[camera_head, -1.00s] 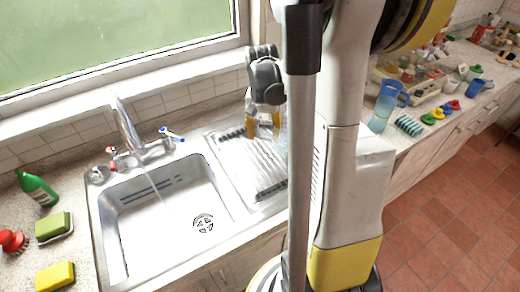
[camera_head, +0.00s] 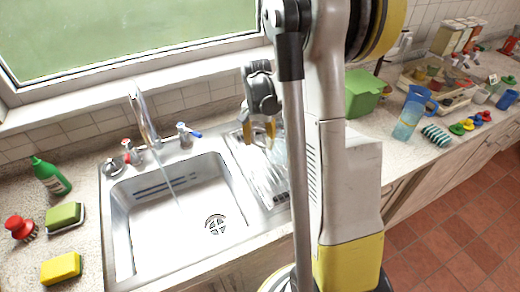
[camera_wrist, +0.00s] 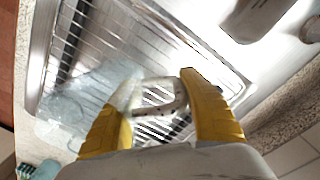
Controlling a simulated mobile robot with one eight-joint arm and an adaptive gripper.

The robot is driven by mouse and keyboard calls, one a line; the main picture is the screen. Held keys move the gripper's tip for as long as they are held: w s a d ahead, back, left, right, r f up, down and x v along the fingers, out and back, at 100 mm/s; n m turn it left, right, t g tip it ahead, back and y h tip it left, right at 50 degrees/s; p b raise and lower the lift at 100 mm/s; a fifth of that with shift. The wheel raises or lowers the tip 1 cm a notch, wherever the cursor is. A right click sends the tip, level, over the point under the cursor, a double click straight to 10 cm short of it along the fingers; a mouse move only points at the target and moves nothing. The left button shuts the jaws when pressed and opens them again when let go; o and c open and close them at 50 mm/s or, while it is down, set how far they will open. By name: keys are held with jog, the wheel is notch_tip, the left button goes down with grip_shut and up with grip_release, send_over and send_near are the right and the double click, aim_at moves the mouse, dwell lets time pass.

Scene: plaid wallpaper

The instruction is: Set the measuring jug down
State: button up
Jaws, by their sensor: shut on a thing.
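The measuring jug is clear and see-through; its body (camera_wrist: 80,105) shows at the left of the wrist view, and its handle lies between my yellow fingers. My gripper (camera_wrist: 160,100) is shut on that handle. In the head view my gripper (camera_head: 259,131) is over the draining board beside the sink, and the jug (camera_head: 279,155) shows faintly, partly hidden behind my arm. The ribbed metal draining board (camera_head: 243,146) lies below the jug. I cannot tell whether the jug's base touches it.
The sink (camera_head: 180,205) is left of the draining board, with water running from the tap (camera_head: 143,115). A green box (camera_head: 362,92), a blue jug (camera_head: 408,120) and a dish rack (camera_head: 440,88) stand on the counter to the right. Sponges and a green bottle (camera_head: 50,176) are at the left.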

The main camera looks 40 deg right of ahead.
jog(key=shift+f+b, duration=0.3)
jog(key=shift+f, duration=1.15)
jog(key=shift+f, duration=0.15)
jog(key=o, duration=1.4)
